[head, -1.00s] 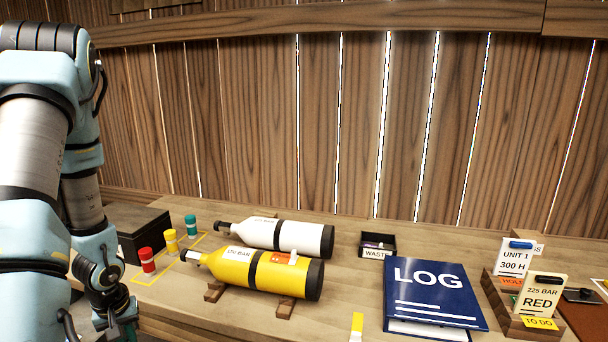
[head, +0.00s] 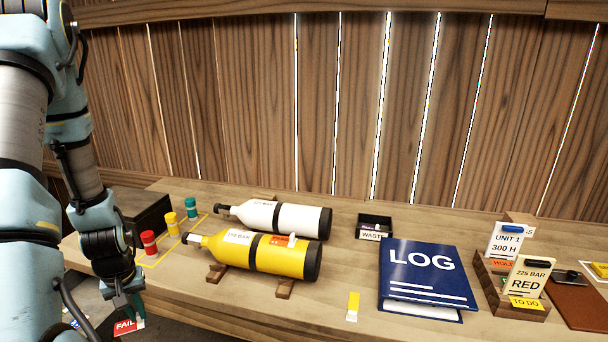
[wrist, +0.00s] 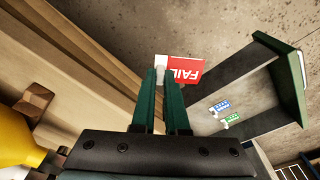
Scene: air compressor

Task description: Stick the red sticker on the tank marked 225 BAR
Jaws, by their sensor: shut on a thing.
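My gripper (head: 128,302) is at the lower left, beside the bench's left front edge. It is shut on a red sticker (head: 126,327) with white FAIL lettering. In the wrist view, the fingertips (wrist: 163,78) pinch the white tab at the edge of the red sticker (wrist: 186,71). A white tank (head: 290,219) lies behind a yellow tank (head: 225,248) on the bench. The white tank's label seems to read 225 BAR; the yellow tank's number is too small to be sure.
Red (head: 148,243), yellow (head: 171,224) and teal (head: 191,208) capped pieces stand left of the tanks. A waste box (head: 374,226), LOG binder (head: 422,275) and 225 BAR RED card (head: 529,274) are rightward. A grey holder (wrist: 262,90) below the gripper has blue and green stickers.

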